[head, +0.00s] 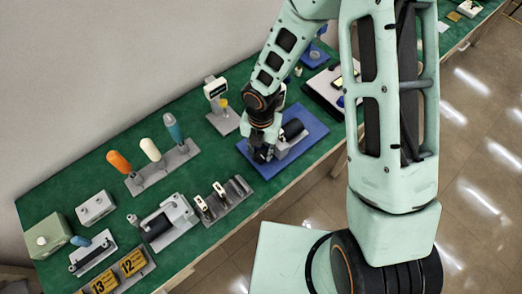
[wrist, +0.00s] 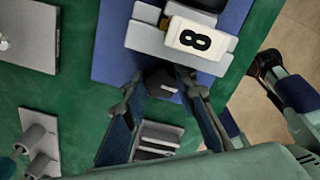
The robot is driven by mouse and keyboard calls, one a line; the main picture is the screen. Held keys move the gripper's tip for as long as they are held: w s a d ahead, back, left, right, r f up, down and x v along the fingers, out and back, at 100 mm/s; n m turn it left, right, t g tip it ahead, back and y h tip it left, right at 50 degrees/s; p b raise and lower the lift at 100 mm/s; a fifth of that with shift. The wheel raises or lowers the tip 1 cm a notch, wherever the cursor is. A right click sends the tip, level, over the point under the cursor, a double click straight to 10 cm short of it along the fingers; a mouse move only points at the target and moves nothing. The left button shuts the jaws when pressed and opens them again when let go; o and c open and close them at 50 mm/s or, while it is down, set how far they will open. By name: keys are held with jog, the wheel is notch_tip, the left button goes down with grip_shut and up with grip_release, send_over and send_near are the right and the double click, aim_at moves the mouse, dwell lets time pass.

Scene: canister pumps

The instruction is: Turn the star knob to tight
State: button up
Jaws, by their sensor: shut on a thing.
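The dark star knob (wrist: 161,86) sits between the fingertips of my gripper (wrist: 163,80) in the wrist view, at the end of a grey pump. My gripper is shut on it. The pump (wrist: 150,38) has a white label reading 8 and rests on a blue mat (wrist: 112,60). In the head view the pump (head: 293,142) lies on the blue mat (head: 315,127), and my gripper (head: 261,153) is lowered at its left end. The knob is hidden there by the gripper. No marking for tight can be made out.
The green bench (head: 215,155) also carries a stand with a small display (head: 216,90), a rack of coloured-handled tools (head: 160,170), a grey holder (head: 225,200) and another pump (head: 165,222). A black-edged tray (head: 322,95) stands behind to the right.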

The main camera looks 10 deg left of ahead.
jog(key=m+b, duration=0.2)
jog(key=m, duration=0.3)
jog(key=shift+d+m, duration=0.1)
jog(key=shift+m, duration=0.2)
jog(key=m+b, duration=0.3)
jog(key=m, duration=0.3)
jog(key=shift+s+d, duration=0.1)
jog(key=m+b, duration=0.2)
jog(key=m, duration=0.1)
jog(key=shift+m, duration=0.4)
jog(key=shift+s+m+b, duration=0.1)
jog(key=shift+m+b, duration=0.8)
jog(key=shift+m, duration=1)
jog(key=o, duration=0.9)
jog(key=shift+c, duration=0.2)
jog(key=shift+r, duration=0.1)
